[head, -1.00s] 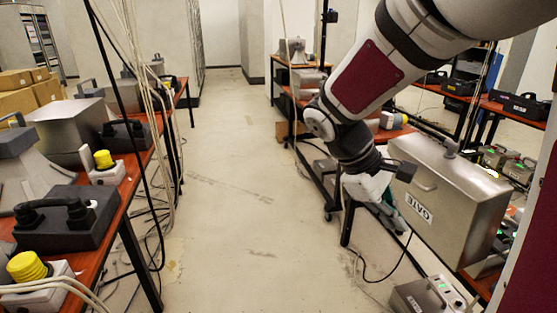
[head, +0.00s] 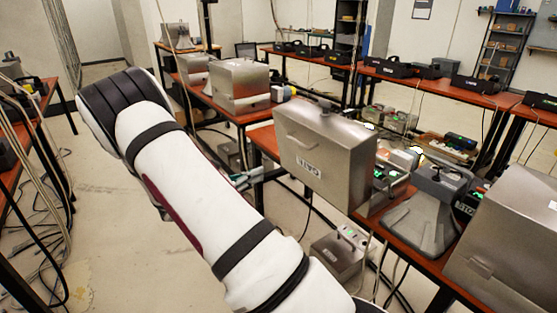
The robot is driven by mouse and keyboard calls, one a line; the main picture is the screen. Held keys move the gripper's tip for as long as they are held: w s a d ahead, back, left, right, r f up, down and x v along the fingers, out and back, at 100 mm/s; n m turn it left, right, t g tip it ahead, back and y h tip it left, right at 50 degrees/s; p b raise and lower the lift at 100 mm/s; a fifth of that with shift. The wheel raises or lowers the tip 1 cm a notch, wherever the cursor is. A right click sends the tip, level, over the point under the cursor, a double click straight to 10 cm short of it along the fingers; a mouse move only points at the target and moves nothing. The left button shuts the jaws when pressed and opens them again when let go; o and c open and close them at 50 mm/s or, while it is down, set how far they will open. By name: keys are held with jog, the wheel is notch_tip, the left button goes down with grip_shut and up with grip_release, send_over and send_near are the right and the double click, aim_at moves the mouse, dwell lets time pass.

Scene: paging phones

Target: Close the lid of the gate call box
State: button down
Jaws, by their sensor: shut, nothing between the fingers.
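The gate call box (head: 322,157) is a large brushed-metal case at the near edge of the red-brown table in the head view. Its broad face is toward me, with a white GATE label low on it and a handle at its upper left. A dark cylindrical part shows at its top edge. Its far side is hidden, so I cannot tell how far its lid is open. My white arm crosses the lower left of the view, left of the box.
Another metal case (head: 512,240) stands at the right edge, beside a grey phone (head: 437,205) on the table. A smaller metal box (head: 338,255) sits low below the gate box. More metal cases (head: 238,85) stand farther back. Free floor (head: 105,210) lies on the left; cables hang there.

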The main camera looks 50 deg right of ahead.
jog(key=r+p+x, duration=0.1)
jog(key=r+x, duration=0.1)
jog(key=x, duration=1)
jog(key=shift+s+d+r, duration=0.15)
jog(key=shift+d+r, duration=0.2)
jog(key=shift+r, duration=0.05)
jog(key=shift+r, duration=0.1)
